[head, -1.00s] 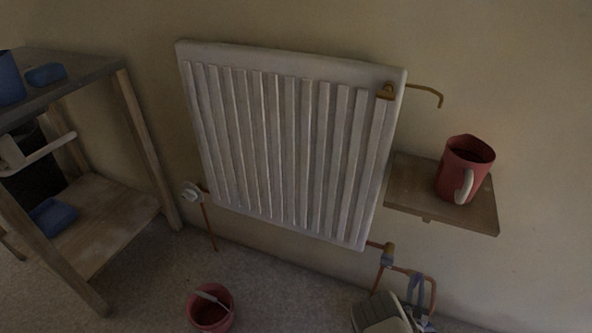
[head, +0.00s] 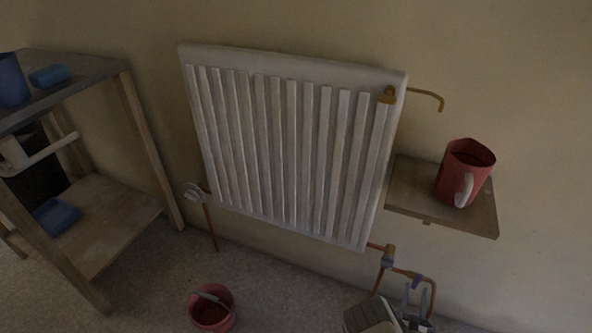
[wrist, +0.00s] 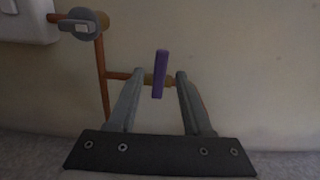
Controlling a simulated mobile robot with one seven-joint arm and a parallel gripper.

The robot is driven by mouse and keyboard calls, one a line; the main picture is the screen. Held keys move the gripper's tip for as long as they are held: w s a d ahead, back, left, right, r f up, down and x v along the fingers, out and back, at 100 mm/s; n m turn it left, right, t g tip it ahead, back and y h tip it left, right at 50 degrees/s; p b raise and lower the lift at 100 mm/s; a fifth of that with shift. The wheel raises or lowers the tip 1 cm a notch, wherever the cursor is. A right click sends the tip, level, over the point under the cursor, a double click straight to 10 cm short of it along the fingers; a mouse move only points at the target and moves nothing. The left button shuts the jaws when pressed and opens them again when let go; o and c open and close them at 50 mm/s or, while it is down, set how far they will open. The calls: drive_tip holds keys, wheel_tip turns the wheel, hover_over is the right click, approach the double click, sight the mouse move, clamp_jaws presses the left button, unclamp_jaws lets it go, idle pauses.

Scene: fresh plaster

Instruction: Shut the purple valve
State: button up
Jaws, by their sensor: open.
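The purple valve (head: 416,282) shows as a small lever on the copper pipework below the radiator's right end. In the wrist view the purple lever (wrist: 160,74) stands nearly upright, crosswise to the horizontal copper pipe. My gripper (wrist: 160,77) is open, with one grey finger on each side of the lever in the picture. Gaps show on both sides, and I see no contact. How far the fingertips are from the lever in depth is hard to tell. In the head view my gripper (head: 416,300) is low at the right, just below the valve.
A grey-handled valve (wrist: 82,23) sits at the radiator's lower corner, up and left of the purple one. The white radiator (head: 290,150) hangs on the wall. A small shelf (head: 410,200) with a red mug (head: 464,172) juts out above. A red bucket (head: 212,312) stands on the floor.

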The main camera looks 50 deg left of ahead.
drive_tip(key=p+v, duration=0.1)
drive_tip(key=v, duration=0.8)
drive_tip(key=shift+d+f, duration=0.2)
drive_tip(key=shift+f, duration=0.05)
drive_tip(key=shift+s, duration=0.1)
